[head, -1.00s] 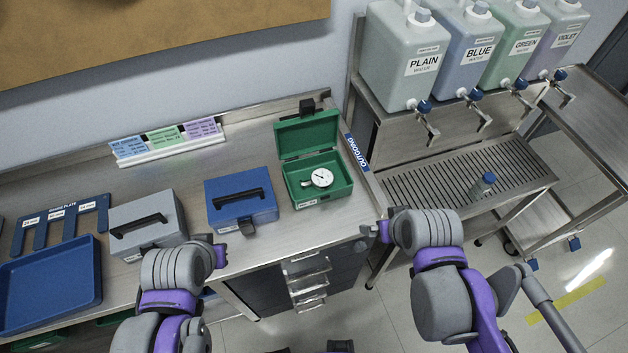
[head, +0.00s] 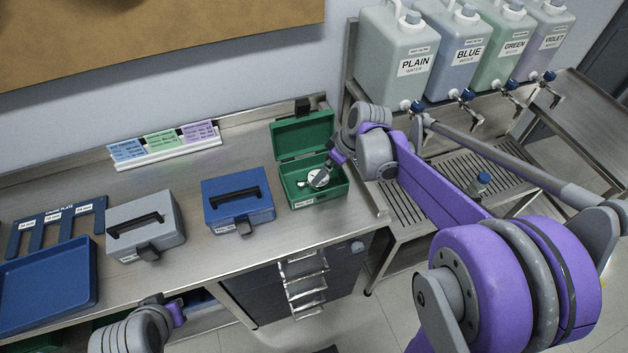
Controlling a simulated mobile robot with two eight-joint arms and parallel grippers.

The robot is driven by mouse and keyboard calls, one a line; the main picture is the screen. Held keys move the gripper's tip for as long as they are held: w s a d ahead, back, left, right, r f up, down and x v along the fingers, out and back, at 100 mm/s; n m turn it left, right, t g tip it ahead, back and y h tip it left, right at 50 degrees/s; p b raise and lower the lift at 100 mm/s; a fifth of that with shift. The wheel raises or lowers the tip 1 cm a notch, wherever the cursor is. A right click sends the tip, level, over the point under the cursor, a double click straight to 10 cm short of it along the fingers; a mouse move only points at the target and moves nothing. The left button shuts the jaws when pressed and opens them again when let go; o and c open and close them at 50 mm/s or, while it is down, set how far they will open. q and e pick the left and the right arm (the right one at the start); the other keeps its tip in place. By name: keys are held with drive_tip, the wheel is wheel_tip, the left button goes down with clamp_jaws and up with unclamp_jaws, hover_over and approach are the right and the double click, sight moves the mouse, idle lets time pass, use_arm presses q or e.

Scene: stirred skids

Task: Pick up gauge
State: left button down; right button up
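The gauge (head: 317,180), a small round white dial, lies in the open green case (head: 299,199) on the metal bench. My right gripper (head: 324,172) reaches in from the right, over the case, with its fingertips at the gauge and partly covering it. I cannot tell whether its fingers are open or shut, or whether they touch the gauge. My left gripper (head: 178,312) is low at the bench's front edge, away from the case; its fingers are too small and turned to read.
A closed blue case (head: 222,190) and a closed grey case (head: 128,212) stand left of the green case. A blue tray (head: 45,285) lies at far left.

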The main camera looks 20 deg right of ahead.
drive_tip(key=x, duration=0.6)
drive_tip(key=shift+w+d, duration=0.1)
drive_tip(key=shift+w, duration=0.2)
drive_tip(key=shift+s, duration=0.1)
drive_tip(key=c, duration=1.3)
